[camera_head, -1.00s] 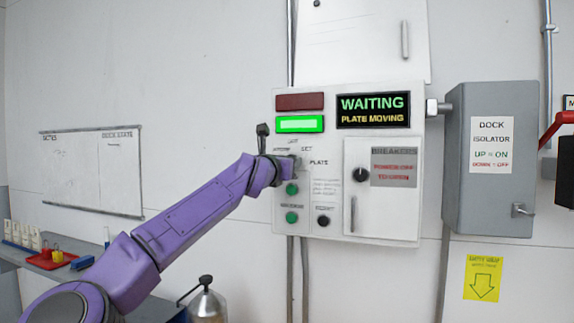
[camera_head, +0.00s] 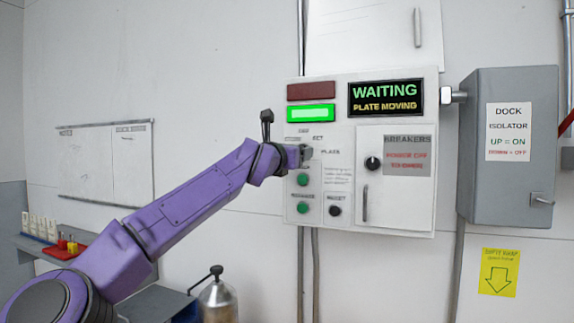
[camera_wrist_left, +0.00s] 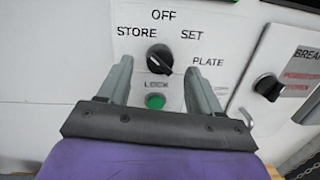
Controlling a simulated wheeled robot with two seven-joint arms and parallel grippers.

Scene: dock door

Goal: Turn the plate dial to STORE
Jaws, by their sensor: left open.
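The plate dial (camera_wrist_left: 160,58) is a round black knob with a raised grip on the white control panel (camera_head: 390,215). In the left wrist view, STORE stands at its upper left, OFF above, SET at upper right and PLATE further right. The grip slants from upper left to lower right; I cannot tell which end is the pointer. My left gripper (camera_wrist_left: 159,68) is open, with one finger on each side of the dial; contact is not clear. In the head view the gripper (camera_head: 304,154) covers the dial. My right gripper is not in view.
A display (camera_head: 386,98) reads WAITING, PLATE MOVING, beside a lit green lamp (camera_head: 311,113). A green LOCK button (camera_wrist_left: 155,101) sits just below the dial. A breaker door (camera_head: 400,195) is right of it. A grey isolator box (camera_head: 510,180) stands further right.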

